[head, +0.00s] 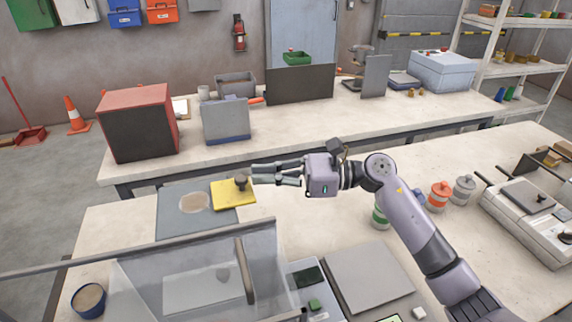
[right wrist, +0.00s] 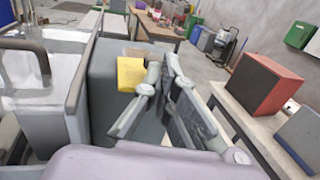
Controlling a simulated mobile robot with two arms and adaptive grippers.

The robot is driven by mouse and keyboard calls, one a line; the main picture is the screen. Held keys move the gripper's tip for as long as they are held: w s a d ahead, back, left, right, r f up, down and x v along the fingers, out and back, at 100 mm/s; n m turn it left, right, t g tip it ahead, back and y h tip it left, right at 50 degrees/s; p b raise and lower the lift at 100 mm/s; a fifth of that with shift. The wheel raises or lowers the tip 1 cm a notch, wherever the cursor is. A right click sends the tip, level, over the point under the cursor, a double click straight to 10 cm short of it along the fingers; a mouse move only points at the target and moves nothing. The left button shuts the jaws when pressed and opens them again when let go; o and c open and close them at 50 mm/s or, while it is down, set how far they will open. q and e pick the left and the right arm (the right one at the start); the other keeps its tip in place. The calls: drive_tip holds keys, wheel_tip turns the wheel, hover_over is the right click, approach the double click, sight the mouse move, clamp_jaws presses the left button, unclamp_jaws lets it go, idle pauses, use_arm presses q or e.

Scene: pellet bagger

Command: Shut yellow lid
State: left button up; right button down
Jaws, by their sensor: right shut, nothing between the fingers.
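The yellow lid (head: 228,196) is a flat square plate with a dark knob (head: 241,181) on it. It lies at the right side of a grey panel (head: 172,222), beside a round, pale opening (head: 195,202) that shows uncovered. The lid also shows in the right wrist view (right wrist: 130,73), left of the fingers and partly hidden by them. My right gripper (head: 254,174) reaches in from the right, its fingertips close to the knob's right side; I cannot tell whether they touch it. It is shut and empty. My left gripper is not in view.
A clear-walled guard (head: 200,275) with a brown handle stands just in front of the panel. A blue cup (head: 88,302) is at its left. Jars stand right of my forearm.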

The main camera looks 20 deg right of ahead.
sight(223, 195)
drive_tip(key=shift+w+a, duration=0.1)
drive_tip(key=shift+a, duration=0.15)
drive_tip(key=a+b, duration=0.2)
drive_tip(key=a, duration=0.6)
